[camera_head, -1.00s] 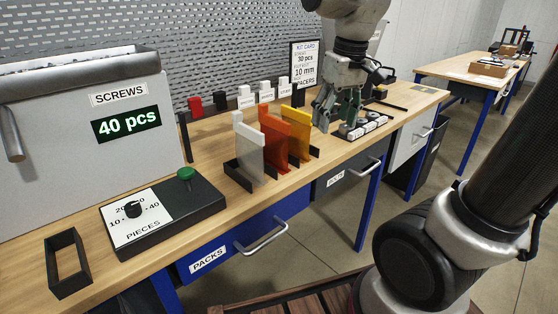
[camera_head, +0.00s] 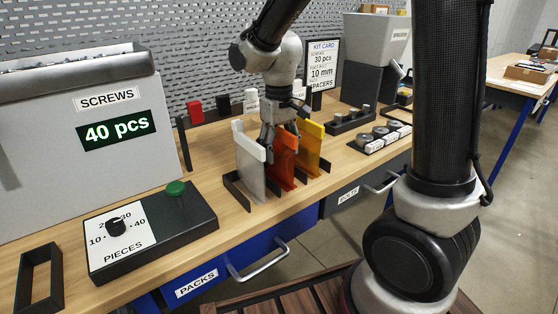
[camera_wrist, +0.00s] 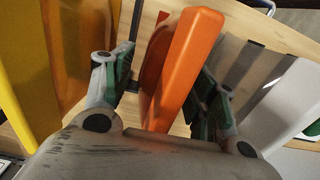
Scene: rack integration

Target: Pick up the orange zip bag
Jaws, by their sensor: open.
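The orange zip bag (camera_head: 284,158) stands upright in a black rack (camera_head: 233,188) between a white bag (camera_head: 250,165) and a yellow bag (camera_head: 312,145). My gripper (camera_head: 272,140) is over the orange bag in the head view, partly covering its top. In the wrist view the orange bag (camera_wrist: 182,70) lies between my two open fingers (camera_wrist: 165,95), with a gap showing on either side. The yellow bag (camera_wrist: 30,70) is at the left and the white bag (camera_wrist: 285,105) at the right there. The lower part of the orange bag is partly hidden.
A screw dispenser (camera_head: 60,140) reading 40 pcs and a dial box (camera_head: 150,228) with a green button stand at the left. Small roller-like parts (camera_head: 383,136) and a grey bin (camera_head: 375,45) are to the right. The neighbouring bags stand close to my fingers.

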